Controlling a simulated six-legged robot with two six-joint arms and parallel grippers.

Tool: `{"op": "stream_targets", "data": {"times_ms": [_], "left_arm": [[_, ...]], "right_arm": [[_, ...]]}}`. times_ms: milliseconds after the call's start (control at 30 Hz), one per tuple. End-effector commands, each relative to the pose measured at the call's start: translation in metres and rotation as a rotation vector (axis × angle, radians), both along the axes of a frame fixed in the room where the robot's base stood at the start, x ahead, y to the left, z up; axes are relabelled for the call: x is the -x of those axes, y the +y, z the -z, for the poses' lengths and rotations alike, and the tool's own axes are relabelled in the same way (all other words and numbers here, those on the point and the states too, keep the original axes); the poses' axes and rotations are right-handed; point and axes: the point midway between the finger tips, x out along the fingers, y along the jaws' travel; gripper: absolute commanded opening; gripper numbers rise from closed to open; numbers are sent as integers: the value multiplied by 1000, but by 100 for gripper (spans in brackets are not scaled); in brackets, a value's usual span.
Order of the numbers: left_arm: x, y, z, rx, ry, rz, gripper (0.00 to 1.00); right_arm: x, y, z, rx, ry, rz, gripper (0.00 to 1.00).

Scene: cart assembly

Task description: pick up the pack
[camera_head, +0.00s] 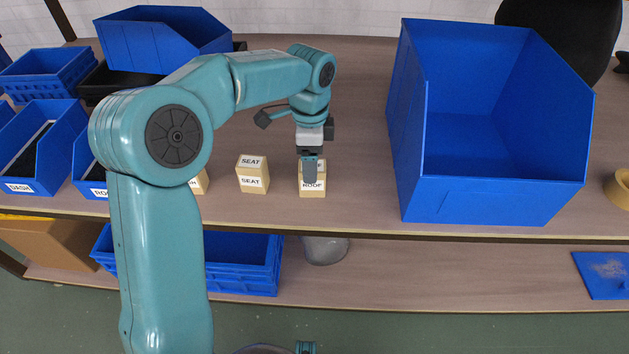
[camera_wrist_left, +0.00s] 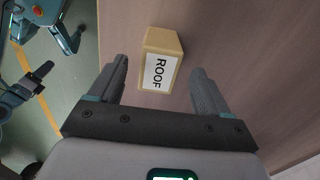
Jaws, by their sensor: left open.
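A small tan pack with a white ROOF label (camera_head: 312,190) stands on the upper shelf near its front edge, left of the big blue bin. My left gripper (camera_head: 310,172) is above it, pointing down, and hides part of its top. In the left wrist view the ROOF pack (camera_wrist_left: 161,62) lies between the two spread fingers of the left gripper (camera_wrist_left: 160,68), toward their tips, with a gap on each side. The gripper is open and empty. I cannot tell how far above the pack the fingertips are.
A SEAT pack (camera_head: 252,174) stands to the left, with another pack (camera_head: 201,182) partly hidden behind my arm. A large blue bin (camera_head: 492,205) stands on the right. Blue bins, including a DASH bin (camera_head: 38,187), fill the left. A tan ring (camera_head: 618,189) lies far right.

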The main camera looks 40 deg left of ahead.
Motion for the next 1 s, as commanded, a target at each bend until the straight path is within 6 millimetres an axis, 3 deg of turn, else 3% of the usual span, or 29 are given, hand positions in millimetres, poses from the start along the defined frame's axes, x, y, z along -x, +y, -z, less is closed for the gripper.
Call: {"op": "stream_targets", "data": {"times_ms": [100, 367, 600, 833, 867, 1000], "left_arm": [[0, 0, 19, 0, 1, 0, 78], [-3, -2, 37, 1, 1, -1, 78], [-7, -4, 74, 1, 2, -1, 78], [-7, -4, 76, 1, -2, -1, 78], [-7, -4, 76, 1, -2, -1, 74], [-7, -5, 76, 1, -1, -1, 29]], "right_arm": [[0, 0, 7, 0, 0, 0, 43], [0, 0, 13, 0, 0, 0, 43], [0, 0, 28, 0, 0, 0, 43], [0, 0, 27, 0, 0, 0, 43], [0, 0, 27, 0, 0, 0, 43], [0, 0, 27, 0, 0, 0, 43]]}}
